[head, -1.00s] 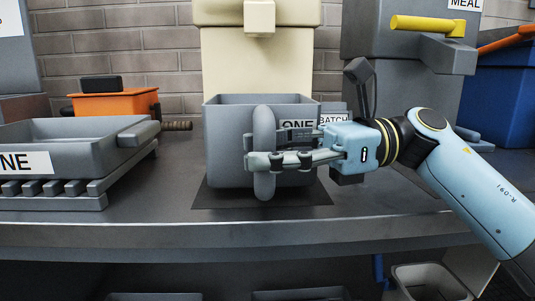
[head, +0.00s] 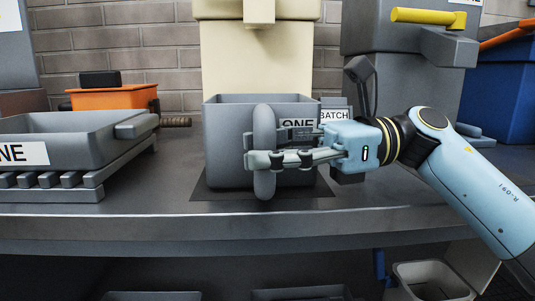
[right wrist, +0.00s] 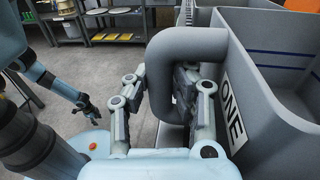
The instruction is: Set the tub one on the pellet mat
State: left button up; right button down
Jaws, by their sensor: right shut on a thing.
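The tub one (head: 228,140) is a grey, open-topped square tub with a white "ONE" label and a thick upright loop handle (head: 264,125) in front. It stands upright over a dark mat (head: 207,196) on the grey bench. Its base looks to be on the mat, but the contact line is partly hidden. My right gripper (head: 265,158) comes from the right and is shut on the handle; the right wrist view shows its fingers on both sides of the handle (right wrist: 187,45).
A grey bin (head: 75,140) with a cut-off label ending "NE" sits on a slatted rack at the left. An orange box (head: 112,103) is behind it. A cream machine (head: 255,65) stands behind the tub. A "BATCH" sign (head: 334,115) is beside it. The bench front is clear.

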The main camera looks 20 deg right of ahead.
dwell(0.4)
jog(key=shift+f, duration=0.15)
jog(key=shift+b, duration=0.3)
jog(key=shift+f+b, duration=0.15)
jog(key=shift+b, duration=0.15)
dwell(0.4)
grip_release()
dwell(0.6)
dwell(0.4)
